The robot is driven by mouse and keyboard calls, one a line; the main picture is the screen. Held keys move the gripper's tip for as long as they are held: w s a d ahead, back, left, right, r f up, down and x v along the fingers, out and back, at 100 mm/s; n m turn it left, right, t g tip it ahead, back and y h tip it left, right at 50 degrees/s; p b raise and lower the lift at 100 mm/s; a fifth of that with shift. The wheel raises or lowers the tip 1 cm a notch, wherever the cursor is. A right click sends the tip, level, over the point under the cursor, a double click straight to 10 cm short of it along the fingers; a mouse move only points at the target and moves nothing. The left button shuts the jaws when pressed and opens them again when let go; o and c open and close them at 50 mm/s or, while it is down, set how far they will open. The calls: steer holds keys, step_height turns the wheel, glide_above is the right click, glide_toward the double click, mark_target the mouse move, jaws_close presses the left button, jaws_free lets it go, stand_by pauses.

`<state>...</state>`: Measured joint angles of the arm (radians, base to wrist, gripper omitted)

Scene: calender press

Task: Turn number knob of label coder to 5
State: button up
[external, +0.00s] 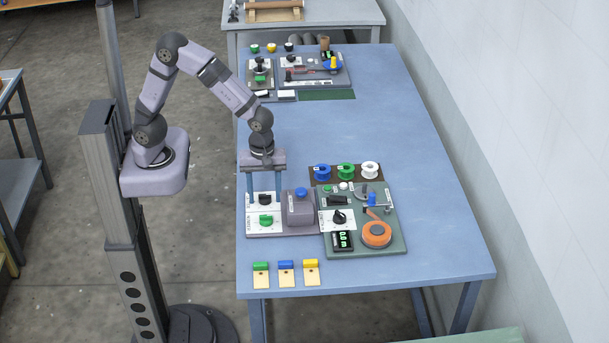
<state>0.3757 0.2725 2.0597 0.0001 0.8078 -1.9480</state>
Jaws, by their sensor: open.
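My gripper (264,198) points straight down over the left panel (282,231) on the near half of the blue table. Its two blue fingers are open and stand left and right of a black knob (265,200) on a white plate. I cannot tell whether they touch it. A green knob (265,220) sits on a second white plate just nearer the camera. A grey housing with a blue top button (301,193) stands right of both knobs. The plate markings are too small to read, so I cannot tell which knob is the number knob or its setting.
Right of the housing, a green panel (393,244) holds a black dial (339,217), a small display (343,240) and an orange roll (376,234). Blue, green and white spools (370,169) stand behind it. Several colored tags (286,275) lie in front. The table's middle (350,125) is clear.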

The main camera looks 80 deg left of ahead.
mark_target(266, 215)
steer(key=shift+f+p, duration=0.7)
steer(key=shift+f, duration=2.95)
steer(key=c, duration=1)
steer(key=shift+c, duration=0.2)
